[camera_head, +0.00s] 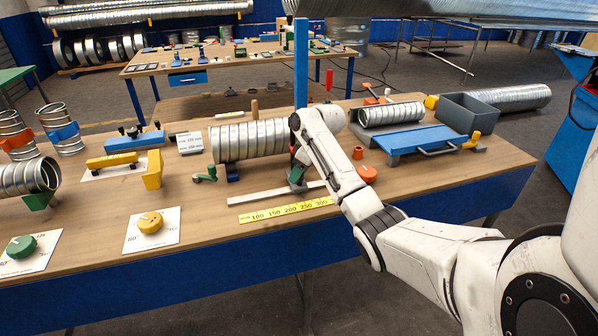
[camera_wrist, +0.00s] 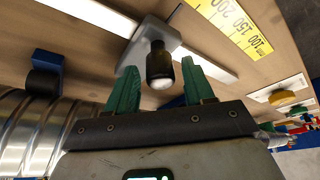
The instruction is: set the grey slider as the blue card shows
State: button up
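The grey slider (camera_wrist: 138,48) sits on a pale flat rail (camera_wrist: 90,12) and carries an upright black knob (camera_wrist: 158,62). In the head view the rail (camera_head: 250,195) lies behind a yellow scale (camera_head: 288,208), and the slider (camera_head: 297,187) is partly hidden by my gripper. My gripper (camera_wrist: 160,66) is open, with its green fingers on either side of the knob and gaps showing. In the head view my gripper (camera_head: 296,165) points down at the slider.
A ribbed metal duct (camera_head: 248,140) lies just behind the rail. An orange knob (camera_head: 367,173) and a blue plate (camera_head: 420,139) are to the right. A yellow dial (camera_head: 150,222) sits at the front left.

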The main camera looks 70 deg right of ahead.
jog(key=b+v, duration=0.1)
jog(key=v, duration=0.9)
jog(key=shift+s+r, duration=0.1)
jog(key=shift+r, duration=0.3)
